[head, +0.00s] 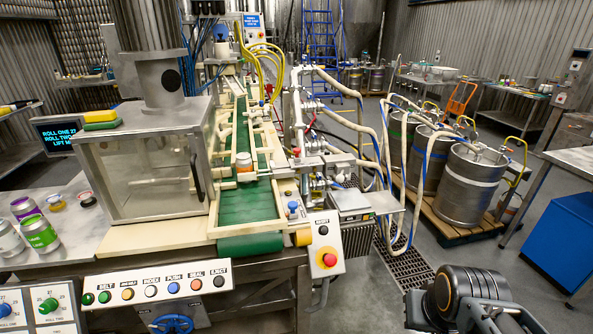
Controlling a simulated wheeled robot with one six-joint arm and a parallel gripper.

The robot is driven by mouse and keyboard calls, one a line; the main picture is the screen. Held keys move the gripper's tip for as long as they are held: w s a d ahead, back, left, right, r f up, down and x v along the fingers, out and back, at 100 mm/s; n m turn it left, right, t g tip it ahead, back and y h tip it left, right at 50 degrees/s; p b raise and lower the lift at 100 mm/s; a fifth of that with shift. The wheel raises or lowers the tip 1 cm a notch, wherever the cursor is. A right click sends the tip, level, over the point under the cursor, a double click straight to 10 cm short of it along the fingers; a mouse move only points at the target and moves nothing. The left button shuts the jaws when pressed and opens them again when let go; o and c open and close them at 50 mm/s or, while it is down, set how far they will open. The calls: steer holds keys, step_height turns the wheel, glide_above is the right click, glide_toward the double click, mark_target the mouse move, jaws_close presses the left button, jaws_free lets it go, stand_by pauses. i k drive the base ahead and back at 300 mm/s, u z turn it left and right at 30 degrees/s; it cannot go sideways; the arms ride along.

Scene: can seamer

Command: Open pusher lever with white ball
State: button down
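The can seamer's green conveyor belt (245,200) runs away from me between cream rails, with an orange-banded can (244,162) on it. Right of the belt is a cluster of valves and fittings with a red ball knob (296,152) and a blue ball knob (292,206). I cannot pick out a lever with a white ball for certain among the pale pipes and fittings. My gripper (468,312) is at the bottom right, dark and partly cut off by the frame edge, well away from the machine. Its fingers cannot be made out clearly, and nothing shows held.
A clear-walled metal box (143,180) stands left of the belt. A button panel (158,288) and a red emergency stop (329,260) are at the front. Kegs (470,185) stand on a pallet at right, with hoses running to the machine. The floor between has a drain grate (405,268).

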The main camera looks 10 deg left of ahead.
mark_target(340, 178)
steer(key=u, duration=1.05)
steer(key=i, duration=0.95)
steer(key=u, duration=0.95)
